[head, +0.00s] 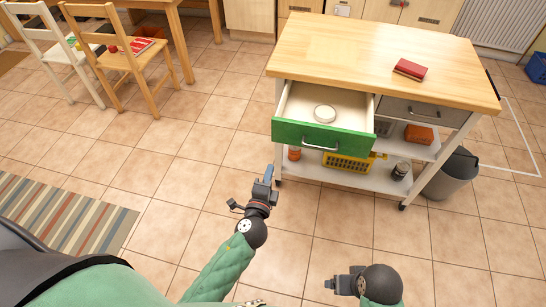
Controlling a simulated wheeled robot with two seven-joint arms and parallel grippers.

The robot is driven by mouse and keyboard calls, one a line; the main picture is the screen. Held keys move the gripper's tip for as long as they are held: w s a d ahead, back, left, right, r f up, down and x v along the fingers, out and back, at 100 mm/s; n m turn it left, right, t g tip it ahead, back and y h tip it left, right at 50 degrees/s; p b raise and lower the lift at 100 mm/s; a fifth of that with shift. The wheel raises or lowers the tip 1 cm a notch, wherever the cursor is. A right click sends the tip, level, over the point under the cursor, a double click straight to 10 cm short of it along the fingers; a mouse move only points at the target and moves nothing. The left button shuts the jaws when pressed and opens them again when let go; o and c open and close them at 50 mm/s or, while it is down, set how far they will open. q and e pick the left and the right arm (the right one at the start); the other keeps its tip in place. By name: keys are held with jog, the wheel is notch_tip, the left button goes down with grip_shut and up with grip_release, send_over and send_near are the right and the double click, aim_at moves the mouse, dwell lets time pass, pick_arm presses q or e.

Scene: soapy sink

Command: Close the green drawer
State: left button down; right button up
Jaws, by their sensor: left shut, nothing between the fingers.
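The green drawer (300,133) is pulled out from the left side of the wooden-topped kitchen cart (375,52). Its green front has a metal bar handle, and a round white object (324,113) lies inside it. My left gripper (268,174) is shut and empty, in front of and below the drawer's left part in the picture, apart from it. My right gripper (332,284) is low in the picture, away from the drawer; I cannot tell whether its fingers are open or shut.
A red block (410,69) lies on the cart top. A grey drawer (423,112) beside the green one is closed. A yellow basket (348,162) stands on the lower shelf. A grey bin (453,174) stands right of the cart. Chairs (135,60) are at the back left. The tiled floor before the cart is clear.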

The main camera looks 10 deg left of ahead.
pick_arm(q)
jog(key=p, duration=0.1)
send_near(281, 134)
jog(key=s, duration=0.2)
jog(key=w+p, duration=0.3)
jog(key=w, duration=0.4)
jog(key=shift+w, duration=0.95)
pick_arm(e)
notch_tip(281, 134, down, 11)
jog(key=w+d, duration=0.1)
jog(key=shift+w+d+r+g+h, duration=0.15)
jog(key=shift+d+r+g+h, duration=0.05)
jog(key=shift+d+g+h, duration=0.2)
